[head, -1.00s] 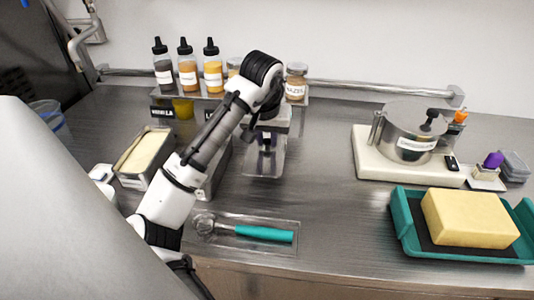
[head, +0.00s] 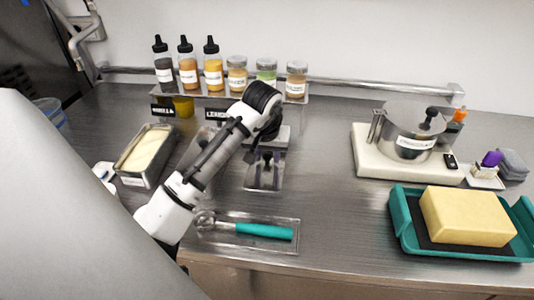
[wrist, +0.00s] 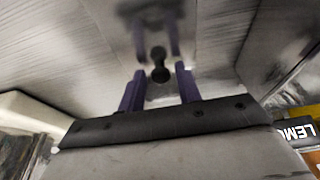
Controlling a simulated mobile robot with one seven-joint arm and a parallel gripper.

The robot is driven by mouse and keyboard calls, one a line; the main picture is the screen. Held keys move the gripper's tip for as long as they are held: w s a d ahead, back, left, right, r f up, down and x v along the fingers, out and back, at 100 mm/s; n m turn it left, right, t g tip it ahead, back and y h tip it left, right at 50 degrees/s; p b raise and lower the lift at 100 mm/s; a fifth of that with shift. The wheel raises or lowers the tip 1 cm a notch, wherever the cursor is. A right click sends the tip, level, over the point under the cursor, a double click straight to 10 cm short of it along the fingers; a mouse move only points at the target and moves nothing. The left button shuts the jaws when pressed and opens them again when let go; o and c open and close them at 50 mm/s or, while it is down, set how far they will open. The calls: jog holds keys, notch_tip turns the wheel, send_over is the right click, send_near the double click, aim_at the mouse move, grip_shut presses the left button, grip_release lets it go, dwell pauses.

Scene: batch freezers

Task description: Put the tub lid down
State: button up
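The tub lid (head: 262,185) is a shiny steel plate with a black knob. It lies on the steel counter, right of the tubs. In the wrist view the knob (wrist: 160,66) stands up between my purple fingers, with a gap visible on each side. My gripper (head: 265,156) is open over the lid; its fingers also show in the wrist view (wrist: 160,86). An open tub of pale yellow contents (head: 147,152) stands to the left. A second tub (head: 192,150) is partly hidden behind my arm.
A tray with a teal-handled scoop (head: 263,231) lies in front of the lid. A rack of bottles and jars (head: 213,72) stands behind. A white scale with a steel pot (head: 408,137) and a teal tray with a yellow block (head: 468,216) are right. The counter between is clear.

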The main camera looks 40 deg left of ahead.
jog(key=shift+o, duration=0.5)
jog(key=shift+r, duration=0.1)
jog(key=shift+r, duration=0.2)
jog(key=b+v, duration=0.1)
jog(key=v, duration=1.1)
jog(key=shift+b, duration=0.4)
jog(key=shift+f, duration=0.1)
